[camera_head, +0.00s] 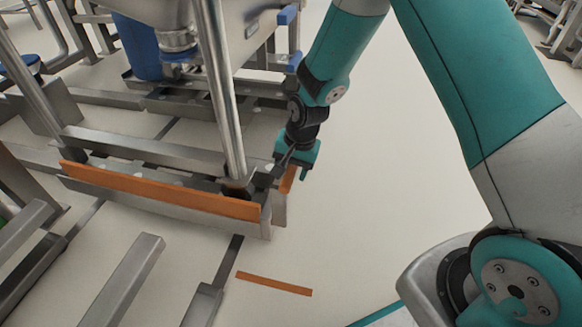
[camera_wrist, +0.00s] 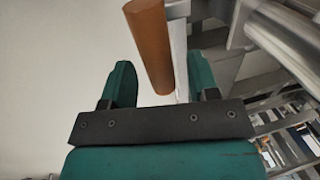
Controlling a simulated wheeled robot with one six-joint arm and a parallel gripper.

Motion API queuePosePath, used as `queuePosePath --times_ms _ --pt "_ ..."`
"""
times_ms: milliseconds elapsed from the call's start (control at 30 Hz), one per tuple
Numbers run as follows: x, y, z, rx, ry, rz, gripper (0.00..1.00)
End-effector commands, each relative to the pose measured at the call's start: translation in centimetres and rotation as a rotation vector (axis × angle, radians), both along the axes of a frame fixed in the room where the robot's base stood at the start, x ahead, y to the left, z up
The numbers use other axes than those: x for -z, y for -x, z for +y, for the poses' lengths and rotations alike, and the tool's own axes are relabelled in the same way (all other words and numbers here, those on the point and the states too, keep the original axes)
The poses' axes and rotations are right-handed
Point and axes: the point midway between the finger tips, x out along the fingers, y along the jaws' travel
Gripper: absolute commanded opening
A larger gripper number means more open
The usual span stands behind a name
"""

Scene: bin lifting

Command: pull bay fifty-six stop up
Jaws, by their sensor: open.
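An orange round bar (camera_wrist: 148,42) shows in the wrist view, running from the top edge down to the space between my fingers. Its near end lies closer to the right finger, with a pale strip beside it; I cannot tell whether it touches. My gripper (camera_wrist: 163,80) is open, one teal finger on each side of the bar. In the head view my gripper (camera_head: 283,164) is at the right end of a metal frame, by a small orange piece (camera_head: 288,180) partly hidden behind it. I see no bay number, so I cannot tell which bay this is.
A long orange strip (camera_head: 150,188) runs along the frame's front beam. A shiny upright post (camera_head: 218,90) stands just left of my gripper. A grey bin (camera_head: 262,22) is above. A flat orange mark (camera_head: 274,283) lies on the floor. The floor right of the frame is clear.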

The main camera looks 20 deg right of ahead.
Motion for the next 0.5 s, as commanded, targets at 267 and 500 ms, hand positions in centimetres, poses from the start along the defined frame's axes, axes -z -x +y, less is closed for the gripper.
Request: queuePosePath --times_ms 267,500 --pt "-4.1 0.4 -0.6 0.001 0.0 -0.002 0.55" --pt "-10.3 1.1 -1.6 0.0 0.0 -0.003 0.55"
